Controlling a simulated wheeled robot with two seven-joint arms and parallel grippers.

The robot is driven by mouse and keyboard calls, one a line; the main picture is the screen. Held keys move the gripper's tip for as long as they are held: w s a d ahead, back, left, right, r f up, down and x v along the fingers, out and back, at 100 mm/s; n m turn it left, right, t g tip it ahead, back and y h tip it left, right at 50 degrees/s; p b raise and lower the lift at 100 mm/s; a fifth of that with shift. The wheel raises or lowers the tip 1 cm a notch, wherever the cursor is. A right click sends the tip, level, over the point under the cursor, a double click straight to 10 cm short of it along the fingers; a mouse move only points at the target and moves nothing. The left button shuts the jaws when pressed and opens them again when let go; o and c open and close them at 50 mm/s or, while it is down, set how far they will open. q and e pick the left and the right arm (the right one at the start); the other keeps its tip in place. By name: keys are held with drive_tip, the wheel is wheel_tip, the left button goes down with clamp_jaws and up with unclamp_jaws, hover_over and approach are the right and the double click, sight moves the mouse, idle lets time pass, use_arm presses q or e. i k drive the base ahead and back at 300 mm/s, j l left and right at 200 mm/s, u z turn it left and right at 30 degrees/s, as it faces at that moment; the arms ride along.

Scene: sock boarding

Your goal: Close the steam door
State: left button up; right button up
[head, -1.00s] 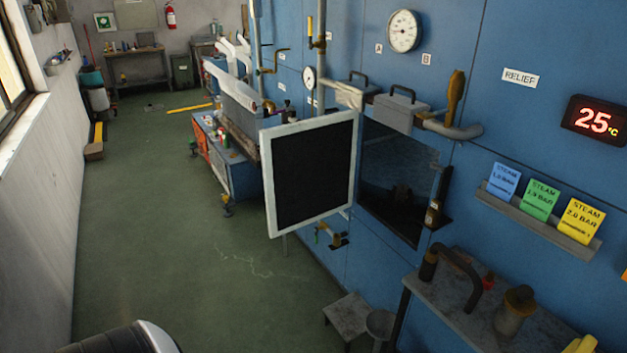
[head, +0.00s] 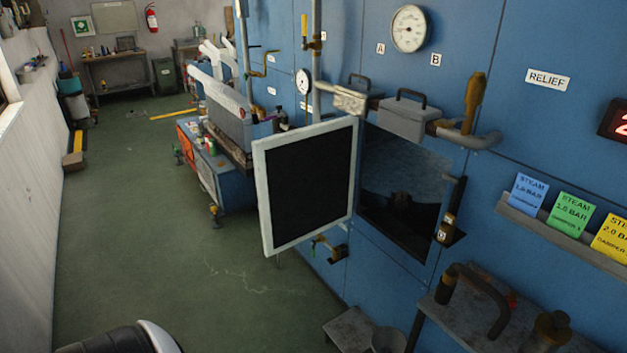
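The steam door (head: 308,186) is a dark panel with a white frame. It stands swung open, out from the blue wall, at the centre of the head view. To its right is the dark square opening (head: 403,188) in the wall, uncovered. A latch-like fitting (head: 446,229) sits at the opening's right edge. Neither gripper shows in this view. A black and white rounded part of mine is at the bottom left, well short of the door.
A small shelf with tools (head: 470,320) stands below right of the opening, with a low grey step (head: 350,326) beside it. Pipes and a grey box (head: 404,118) are above. A blue cart (head: 229,183) stands behind the door. The green floor (head: 150,235) at left is clear.

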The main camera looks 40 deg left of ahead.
sight(304, 175)
drive_tip(key=i+j+z, duration=0.3)
drive_tip(key=j, duration=1.4)
drive_tip(key=j+z, duration=0.25)
drive_tip(key=j, duration=1.4)
drive_tip(key=k+j+z, duration=0.1)
drive_tip(key=j+z, duration=0.2)
drive_tip(key=j, duration=1.45)
